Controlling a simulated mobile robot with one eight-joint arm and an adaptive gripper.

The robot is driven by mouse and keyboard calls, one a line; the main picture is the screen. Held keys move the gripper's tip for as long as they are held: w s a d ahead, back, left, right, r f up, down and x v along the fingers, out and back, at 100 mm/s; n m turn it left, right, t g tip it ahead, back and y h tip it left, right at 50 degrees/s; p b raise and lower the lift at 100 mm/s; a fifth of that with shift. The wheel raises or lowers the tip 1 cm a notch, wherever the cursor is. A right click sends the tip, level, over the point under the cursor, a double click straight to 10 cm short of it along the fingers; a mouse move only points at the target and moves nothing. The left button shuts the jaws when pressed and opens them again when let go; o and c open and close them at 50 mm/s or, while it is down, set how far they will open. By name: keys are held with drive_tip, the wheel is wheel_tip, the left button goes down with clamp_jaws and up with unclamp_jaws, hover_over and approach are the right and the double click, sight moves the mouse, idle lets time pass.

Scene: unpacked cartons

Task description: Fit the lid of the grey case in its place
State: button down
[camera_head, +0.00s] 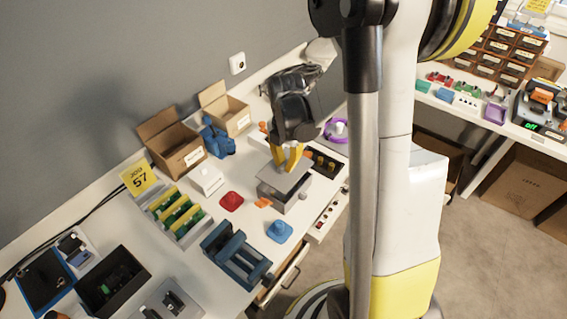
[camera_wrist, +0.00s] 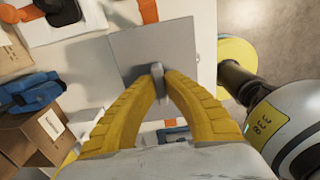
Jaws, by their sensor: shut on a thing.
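The lid (camera_head: 291,178) is a flat light-grey plate with a small upright grip. In the head view it is over the grey case (camera_head: 299,202) near the table's front edge. My gripper (camera_head: 289,160) has its yellow fingers shut on the lid's grip. In the wrist view the plate (camera_wrist: 138,48) lies beyond the fingertips (camera_wrist: 157,82), and the grip stands between them. The lid hides the case's opening in both views. I cannot tell whether the lid touches the rim or hangs just above it.
A blue vise (camera_head: 236,254), a red part (camera_head: 231,201) and a blue part (camera_head: 279,231) lie to the left and front. A white box (camera_head: 206,180) and open cartons (camera_head: 178,153) stand behind. A control strip (camera_head: 322,218) runs close on the right.

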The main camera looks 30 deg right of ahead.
drive_tip(key=shift+f+b, duration=0.75)
drive_tip(key=shift+f, duration=0.55)
drive_tip(key=shift+f, duration=0.1)
drive_tip(key=shift+f+b, duration=1)
drive_tip(key=shift+f, duration=0.1)
drive_tip(key=c, duration=1.5)
unclamp_jaws()
drive_tip(key=shift+r, duration=0.2)
wheel_tip(320, 180, up, 12)
drive_tip(key=shift+f, duration=0.1)
